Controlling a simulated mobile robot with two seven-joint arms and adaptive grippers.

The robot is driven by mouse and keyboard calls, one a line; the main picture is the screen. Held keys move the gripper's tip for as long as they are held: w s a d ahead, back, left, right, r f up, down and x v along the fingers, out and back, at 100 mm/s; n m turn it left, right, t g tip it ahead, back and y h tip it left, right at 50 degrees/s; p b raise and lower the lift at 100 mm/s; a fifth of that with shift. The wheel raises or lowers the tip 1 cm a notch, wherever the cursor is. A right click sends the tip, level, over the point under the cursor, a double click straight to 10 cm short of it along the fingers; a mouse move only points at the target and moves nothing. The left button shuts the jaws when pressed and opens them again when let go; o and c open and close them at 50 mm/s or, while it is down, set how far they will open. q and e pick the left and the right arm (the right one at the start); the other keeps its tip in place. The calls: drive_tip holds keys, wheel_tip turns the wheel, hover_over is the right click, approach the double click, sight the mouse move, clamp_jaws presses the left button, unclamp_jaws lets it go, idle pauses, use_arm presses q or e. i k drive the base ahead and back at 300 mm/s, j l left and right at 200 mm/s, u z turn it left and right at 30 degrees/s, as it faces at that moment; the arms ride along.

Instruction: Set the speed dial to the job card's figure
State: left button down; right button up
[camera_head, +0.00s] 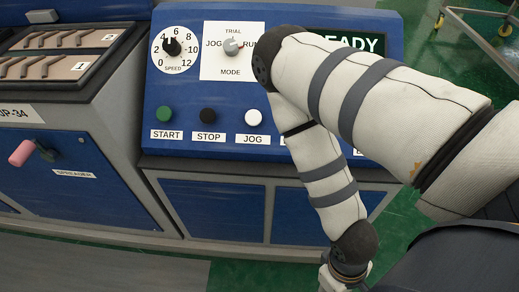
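The speed dial (172,46) is a black knob on a round white scale marked 0 to 12, at the upper left of the blue control panel. Its pointer looks to be near the top of the scale, but is too small to read exactly. No job card can be made out. My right arm crosses the right half of the panel and bends down. Its gripper (343,281) is cut off by the bottom edge, well below and to the right of the dial, with its fingertips hidden. My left gripper is not in view.
Right of the dial is the mode switch (232,47). Below are the green START (163,114), black STOP (208,116) and white JOG (253,117) buttons. A READY display (362,43) is partly covered by my arm. A pink-handled spreader lever (22,153) is at left.

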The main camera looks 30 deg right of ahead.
sight(170, 44)
drive_tip(key=i+j, duration=0.2)
drive_tip(key=j, duration=0.35)
drive_tip(key=i+j, duration=0.25)
drive_tip(key=j, duration=0.3)
drive_tip(key=i+j+u, duration=0.1)
drive_tip(key=j, duration=0.4)
drive_tip(key=i+j, duration=0.35)
drive_tip(key=j, duration=0.2)
drive_tip(key=i+j, duration=0.25)
drive_tip(key=j, duration=0.25)
drive_tip(key=i+j, duration=0.25)
drive_tip(key=j, duration=0.3)
drive_tip(key=i+j+u, duration=0.1)
drive_tip(key=i+j, duration=0.15)
drive_tip(key=j, duration=0.25)
drive_tip(key=i+j, duration=0.25)
drive_tip(key=j, duration=0.25)
drive_tip(key=z, duration=3.15)
